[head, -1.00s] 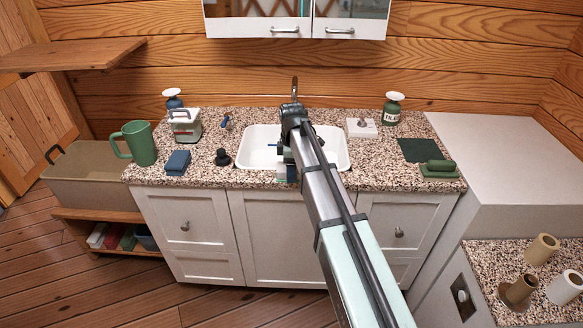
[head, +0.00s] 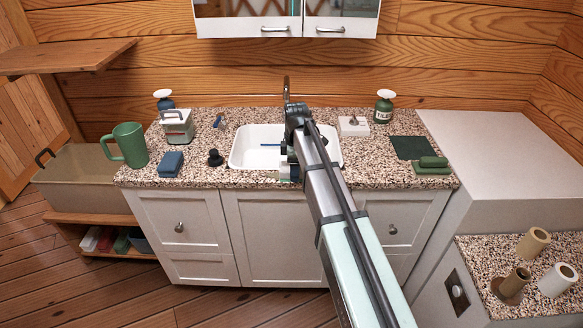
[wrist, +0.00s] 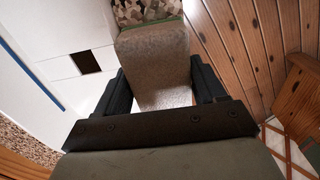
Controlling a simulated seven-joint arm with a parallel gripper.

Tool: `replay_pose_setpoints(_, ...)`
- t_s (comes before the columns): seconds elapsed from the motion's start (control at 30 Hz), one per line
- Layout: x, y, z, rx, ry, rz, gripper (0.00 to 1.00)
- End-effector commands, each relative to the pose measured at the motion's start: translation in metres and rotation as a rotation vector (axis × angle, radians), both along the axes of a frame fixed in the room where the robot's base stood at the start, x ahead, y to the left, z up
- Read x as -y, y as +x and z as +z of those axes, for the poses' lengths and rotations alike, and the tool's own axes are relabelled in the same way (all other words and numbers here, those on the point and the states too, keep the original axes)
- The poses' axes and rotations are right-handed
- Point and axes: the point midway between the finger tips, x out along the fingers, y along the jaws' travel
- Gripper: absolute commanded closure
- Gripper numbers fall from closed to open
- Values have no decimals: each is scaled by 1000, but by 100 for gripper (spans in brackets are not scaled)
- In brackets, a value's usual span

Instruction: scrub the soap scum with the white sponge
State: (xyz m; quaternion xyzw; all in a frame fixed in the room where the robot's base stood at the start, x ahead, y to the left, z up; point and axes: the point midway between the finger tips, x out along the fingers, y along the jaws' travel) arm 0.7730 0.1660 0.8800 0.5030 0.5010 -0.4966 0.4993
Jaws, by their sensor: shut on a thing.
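My gripper (wrist: 162,88) is shut on a pale block, which I take to be the white sponge (wrist: 155,65); it looks grey-beige in the wrist view's shade. Dark fingers press on both its sides. A thin green edge and a mottled brown-and-cream patch show at its far end. In the head view my gripper (head: 288,160) is over the front of the white sink (head: 250,135), near its front rim. A small pale piece shows under it, mostly hidden by my arm. I cannot make out the soap scum.
The faucet (head: 286,88) rises behind the sink. A dark cloth (head: 410,148) lies right.

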Motion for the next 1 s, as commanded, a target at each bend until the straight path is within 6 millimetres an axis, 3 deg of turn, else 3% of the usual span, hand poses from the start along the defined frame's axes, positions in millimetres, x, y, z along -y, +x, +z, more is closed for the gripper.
replay_pose_setpoints(0.8, 35, 0, 2, -1, -4, -1, 55)
replay_pose_setpoints(1.0, 34, 0, 2, -1, -3, 0, 55)
